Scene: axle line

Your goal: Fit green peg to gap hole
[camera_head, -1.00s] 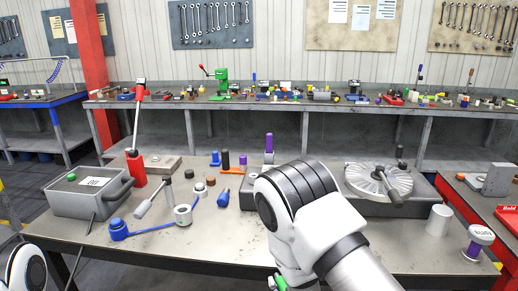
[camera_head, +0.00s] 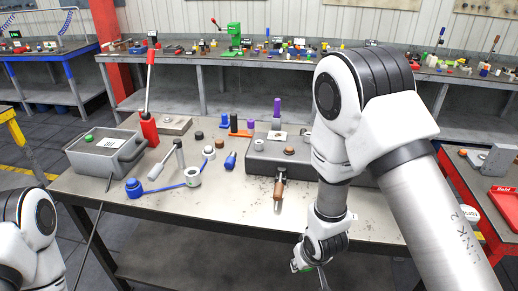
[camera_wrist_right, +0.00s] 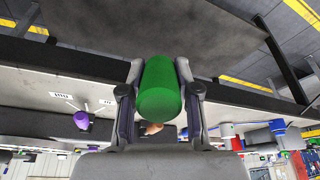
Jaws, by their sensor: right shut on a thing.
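A green peg (camera_wrist_right: 160,95) fills the middle of the right wrist view. My right gripper (camera_wrist_right: 160,82) is shut on it, with one finger on each side. In the head view my right wrist hangs low in front of the table, but the arm and picture edge hide most of the peg there. A long grey block (camera_head: 262,159) lies on the table, partly behind my right arm. I cannot make out which opening is the gap hole. My left arm shows at the lower left of the head view; its gripper is out of view.
A brown handle (camera_head: 279,188) sticks out from the grey block's front. A blue-ended tool (camera_head: 134,188), a grey box (camera_head: 100,150) and a red lever (camera_head: 149,130) occupy the left.

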